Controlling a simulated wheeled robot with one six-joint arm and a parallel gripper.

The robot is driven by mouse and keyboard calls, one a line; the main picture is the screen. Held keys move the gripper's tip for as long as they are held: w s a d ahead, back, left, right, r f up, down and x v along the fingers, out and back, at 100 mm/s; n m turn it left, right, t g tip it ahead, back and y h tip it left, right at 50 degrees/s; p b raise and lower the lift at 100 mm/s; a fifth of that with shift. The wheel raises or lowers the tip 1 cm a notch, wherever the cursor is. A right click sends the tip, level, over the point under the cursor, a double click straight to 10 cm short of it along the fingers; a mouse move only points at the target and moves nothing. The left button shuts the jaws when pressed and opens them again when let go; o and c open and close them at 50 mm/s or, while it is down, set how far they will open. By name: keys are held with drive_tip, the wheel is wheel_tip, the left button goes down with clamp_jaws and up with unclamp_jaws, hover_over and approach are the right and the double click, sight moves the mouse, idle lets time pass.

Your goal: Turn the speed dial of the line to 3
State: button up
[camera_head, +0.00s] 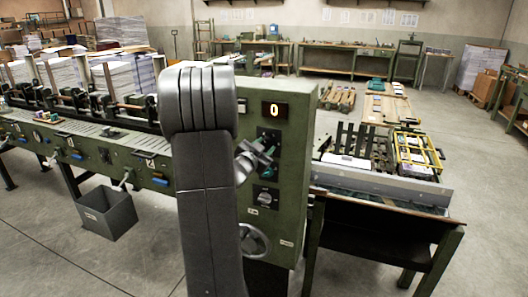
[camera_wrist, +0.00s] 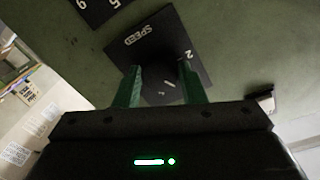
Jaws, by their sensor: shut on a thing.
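The speed dial (camera_wrist: 160,82) is a dark round knob on a black plate (camera_wrist: 186,45) marked SPEED, seen in the wrist view. A "2" shows on the plate near the right finger, and a short white mark shows on or by the knob. My gripper (camera_wrist: 160,72) has its two green fingers on either side of the dial, shut on it. In the head view my gripper (camera_head: 266,150) is at the upper black plate on the green control panel (camera_head: 289,205), and my arm covers part of the panel. The dial itself is mostly hidden there.
A lit display (camera_head: 274,110) above the plate reads 0. Below are another knob (camera_head: 265,197) and a handwheel (camera_head: 253,240). A second numbered plate (camera_wrist: 97,9) shows in the wrist view. A grey bin (camera_head: 108,213) stands on the floor at left. A delivery table stands at right.

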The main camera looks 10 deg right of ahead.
drive_tip(key=o, duration=1)
drive_tip(key=b+v, duration=0.2)
drive_tip(key=v, duration=1.1)
drive_tip(key=shift+s+a, duration=0.25)
drive_tip(key=shift+s, duration=0.1)
drive_tip(key=p+x, duration=0.2)
drive_tip(key=x, duration=1.2)
drive_tip(key=shift+n+p, duration=0.3)
drive_tip(key=shift+p, duration=0.1)
